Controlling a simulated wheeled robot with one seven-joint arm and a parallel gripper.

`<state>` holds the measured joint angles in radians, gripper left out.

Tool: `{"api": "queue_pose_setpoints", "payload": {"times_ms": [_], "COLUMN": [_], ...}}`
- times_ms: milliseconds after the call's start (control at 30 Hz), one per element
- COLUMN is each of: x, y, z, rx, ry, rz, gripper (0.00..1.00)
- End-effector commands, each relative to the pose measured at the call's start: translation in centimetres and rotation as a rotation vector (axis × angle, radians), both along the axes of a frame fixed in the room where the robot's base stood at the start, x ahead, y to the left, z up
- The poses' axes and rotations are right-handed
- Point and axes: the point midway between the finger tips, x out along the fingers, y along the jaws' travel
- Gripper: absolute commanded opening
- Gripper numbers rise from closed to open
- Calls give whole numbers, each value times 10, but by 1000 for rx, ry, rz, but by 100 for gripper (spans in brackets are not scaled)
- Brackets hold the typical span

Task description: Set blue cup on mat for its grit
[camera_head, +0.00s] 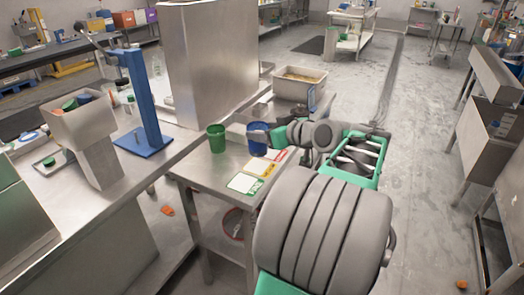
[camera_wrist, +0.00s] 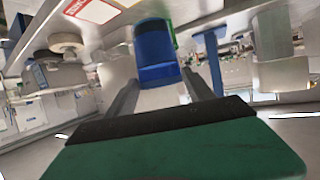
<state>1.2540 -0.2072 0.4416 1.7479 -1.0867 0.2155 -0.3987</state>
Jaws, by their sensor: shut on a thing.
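The blue cup (camera_head: 257,140) is upright at the right part of the small steel table (camera_head: 205,172). In the wrist view the blue cup (camera_wrist: 156,52) shows between my two fingers. My gripper (camera_head: 266,136) is shut on it. I cannot tell whether its base touches the table. Three mats lie in front of it: a red-edged mat (camera_head: 281,155), a yellow mat (camera_head: 259,165) and a green-edged mat (camera_head: 243,184). The red-edged mat also shows in the wrist view (camera_wrist: 92,10). The blue cup is beside the mats, towards the back.
A green cup (camera_head: 216,139) stands left of the blue cup. A blue stand (camera_head: 146,110) and a hopper-topped grinder (camera_head: 90,135) are on the left bench. A grey bin (camera_head: 300,82) sits behind the table. A red bucket (camera_head: 233,223) is below.

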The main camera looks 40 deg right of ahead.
Motion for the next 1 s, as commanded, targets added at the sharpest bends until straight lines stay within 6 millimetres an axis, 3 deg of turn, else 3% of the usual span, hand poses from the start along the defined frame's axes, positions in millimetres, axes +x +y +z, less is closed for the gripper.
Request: {"api": "queue_pose_setpoints", "payload": {"times_ms": [100, 367, 500, 900, 933, 1000], "x": [18, 37, 38, 38, 38, 38], "y": [-12, -26, -28, -28, -28, -28], "z": [-31, -58, -85, -93, -92, -92], "rx": [6, 2, 4, 0, 0, 0], "ry": [2, 1, 2, 0, 0, 0], "rz": [2, 1, -1, -1, -1, 0], "gripper": [2, 2, 2, 2, 63, 69]}}
